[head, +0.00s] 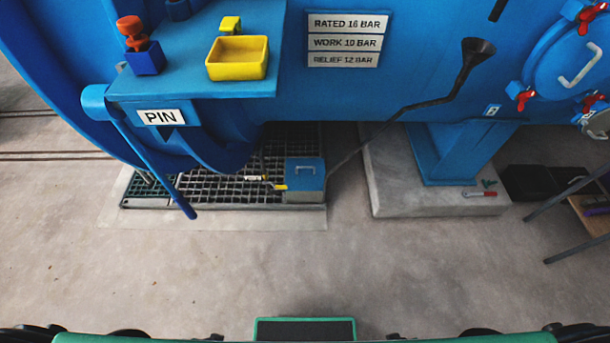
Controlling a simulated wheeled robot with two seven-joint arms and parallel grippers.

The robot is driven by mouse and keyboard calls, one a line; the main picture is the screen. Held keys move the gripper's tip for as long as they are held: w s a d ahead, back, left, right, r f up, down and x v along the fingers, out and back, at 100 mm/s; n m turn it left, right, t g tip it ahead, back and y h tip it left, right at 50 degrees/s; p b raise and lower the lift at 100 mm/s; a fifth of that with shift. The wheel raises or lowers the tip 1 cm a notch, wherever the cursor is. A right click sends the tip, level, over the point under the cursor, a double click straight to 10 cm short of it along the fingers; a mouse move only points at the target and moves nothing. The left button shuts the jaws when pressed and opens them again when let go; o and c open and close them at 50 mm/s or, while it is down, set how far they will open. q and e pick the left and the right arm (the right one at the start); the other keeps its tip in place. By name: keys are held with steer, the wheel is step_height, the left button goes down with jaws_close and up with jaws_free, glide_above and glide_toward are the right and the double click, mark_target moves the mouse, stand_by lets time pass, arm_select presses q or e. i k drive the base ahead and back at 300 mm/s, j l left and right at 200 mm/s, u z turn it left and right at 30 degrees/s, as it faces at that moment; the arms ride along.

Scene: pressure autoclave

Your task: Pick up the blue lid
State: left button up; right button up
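A blue lid (304,170) with a small grey handle sits on a grey box (304,196) at the right end of a floor grate. The box stands low, under the big blue vessel. A yellow-tipped lever (276,185) is just left of the box. Neither of my grippers is in the head view.
The blue vessel (430,75) overhangs the grate (215,185). A blue bar (150,165) slants down at the left. A dark funnel pipe (420,104) runs down near the box. A concrete plinth (430,200) stands to the right. The floor in front (300,265) is clear.

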mark_target(301, 174)
steer(key=i+l+z, duration=0.4)
steer(key=i+l, duration=0.2)
steer(key=i, duration=0.15)
steer(key=i+z, duration=0.25)
steer(key=i, duration=0.25)
